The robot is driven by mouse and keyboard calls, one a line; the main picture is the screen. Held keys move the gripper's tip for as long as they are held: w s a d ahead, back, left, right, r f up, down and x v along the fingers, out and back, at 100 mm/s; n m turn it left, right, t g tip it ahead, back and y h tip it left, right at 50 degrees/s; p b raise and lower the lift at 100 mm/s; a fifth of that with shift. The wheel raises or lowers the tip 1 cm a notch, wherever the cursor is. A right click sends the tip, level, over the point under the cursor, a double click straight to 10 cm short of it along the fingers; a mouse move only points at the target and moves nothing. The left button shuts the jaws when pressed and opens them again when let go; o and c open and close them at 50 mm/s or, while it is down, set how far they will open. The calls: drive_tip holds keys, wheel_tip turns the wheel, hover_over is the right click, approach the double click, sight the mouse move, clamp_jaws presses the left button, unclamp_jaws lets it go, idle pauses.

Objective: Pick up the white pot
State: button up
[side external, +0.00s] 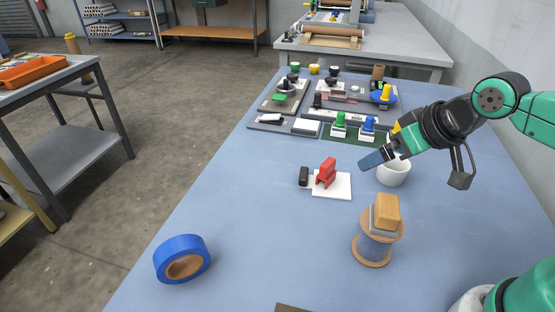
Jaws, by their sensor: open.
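The white pot (394,175) stands upright on the blue tabletop at the right. My gripper (374,158) reaches in from the right, just above and to the left of the pot's rim in the picture. It overlaps the pot's upper part and hides some of the rim. The gripper is open with nothing visible between its fingers. Whether a finger touches the pot or reaches inside it cannot be told from this view.
A red clamp-like part (326,172) on a white plate (340,190) lies left of the pot. A spool with a yellow block (386,209) stands in front. Fixtures with knobs (340,126) stand behind. The front middle tabletop is clear.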

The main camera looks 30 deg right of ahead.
drive_tip(key=m, duration=0.2)
drive_tip(key=m+y, duration=0.7)
drive_tip(key=m, duration=1.3)
hover_over(397, 164)
drive_tip(key=s+a, duration=0.2)
drive_tip(key=a, duration=0.1)
drive_tip(key=shift+g, duration=0.3)
wheel_tip(397, 164, down, 7)
drive_tip(key=shift+w+r, duration=0.15)
drive_tip(key=shift+r, duration=0.05)
drive_tip(key=s+d+f+m+y, duration=0.1)
drive_tip(key=s+d+f+m+t+y, duration=0.1)
drive_tip(key=d+m, duration=0.1)
drive_tip(key=s+d+f+m+t+y, duration=0.1)
drive_tip(key=m, duration=0.1)
drive_tip(key=shift+d+f, duration=0.2)
drive_tip(key=shift+f, duration=0.05)
drive_tip(key=shift+m+t, duration=0.3)
drive_tip(key=shift+x, duration=2.75)
drive_tip(key=c, duration=1)
